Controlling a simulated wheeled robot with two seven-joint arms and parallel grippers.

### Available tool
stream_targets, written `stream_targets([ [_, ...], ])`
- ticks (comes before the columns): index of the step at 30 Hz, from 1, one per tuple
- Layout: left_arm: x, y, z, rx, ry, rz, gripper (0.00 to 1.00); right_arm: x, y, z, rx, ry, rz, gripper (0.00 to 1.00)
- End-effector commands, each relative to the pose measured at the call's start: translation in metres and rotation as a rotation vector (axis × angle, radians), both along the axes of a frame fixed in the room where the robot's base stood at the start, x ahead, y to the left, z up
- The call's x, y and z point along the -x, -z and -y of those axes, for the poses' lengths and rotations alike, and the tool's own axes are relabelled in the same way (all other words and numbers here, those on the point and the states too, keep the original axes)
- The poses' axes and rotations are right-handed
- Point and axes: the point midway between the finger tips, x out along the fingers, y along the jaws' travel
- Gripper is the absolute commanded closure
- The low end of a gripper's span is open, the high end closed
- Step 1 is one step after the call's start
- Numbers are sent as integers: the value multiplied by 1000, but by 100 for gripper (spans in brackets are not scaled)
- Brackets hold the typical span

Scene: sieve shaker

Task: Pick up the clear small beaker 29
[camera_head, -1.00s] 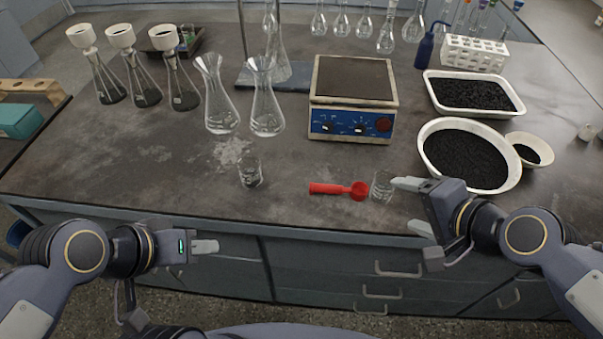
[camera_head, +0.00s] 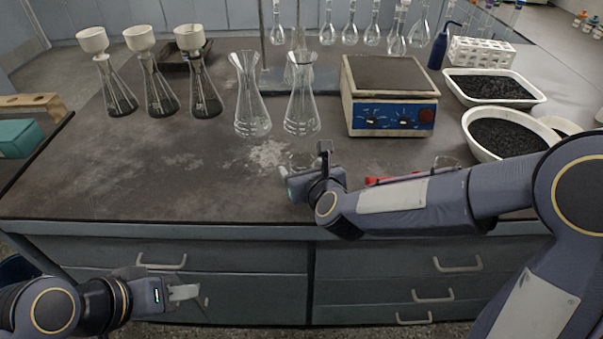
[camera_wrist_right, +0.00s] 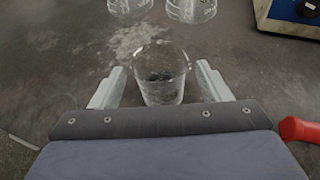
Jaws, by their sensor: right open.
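A clear small beaker (camera_wrist_right: 163,80) stands upright on the bench, between the two fingers of my open right gripper (camera_wrist_right: 161,72) in the right wrist view. A gap shows on its right side; on its left the finger is close. In the head view this beaker (camera_head: 298,159) is mostly hidden behind my right gripper (camera_head: 304,165). A second small clear beaker (camera_head: 446,161) stands further right, partly hidden behind my right arm. No number is readable on either. My left gripper (camera_head: 184,293) is low in front of the drawers, away from the beakers; its finger gap is unclear.
Two clear flasks (camera_head: 252,100) (camera_head: 302,100) stand behind the beaker. A blue-fronted hot plate (camera_head: 390,118) is at the back right. A red spoon (camera_wrist_right: 298,129) lies to the right. White trays of black grains (camera_head: 528,101) stand far right. The bench left of the beaker is clear.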

Motion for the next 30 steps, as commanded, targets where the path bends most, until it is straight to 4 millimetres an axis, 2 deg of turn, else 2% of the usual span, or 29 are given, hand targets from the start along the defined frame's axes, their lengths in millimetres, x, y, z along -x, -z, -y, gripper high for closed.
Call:
stream_targets([
  [6, 0, -2, 0, 0, 0, 0, 64, -28, 12, -9, 2, -1, 0, 30],
  [15, 0, -2, 0, 0, 0, 0, 64, -33, 14, -11, 2, -1, 1, 30],
  [27, 0, -2, 0, 0, 0, 0, 64, -33, 14, -11, 1, -2, 0, 80],
  [30, 0, -2, 0, 0, 0, 0, 64, -33, 14, -11, 1, -2, 1, 80],
])
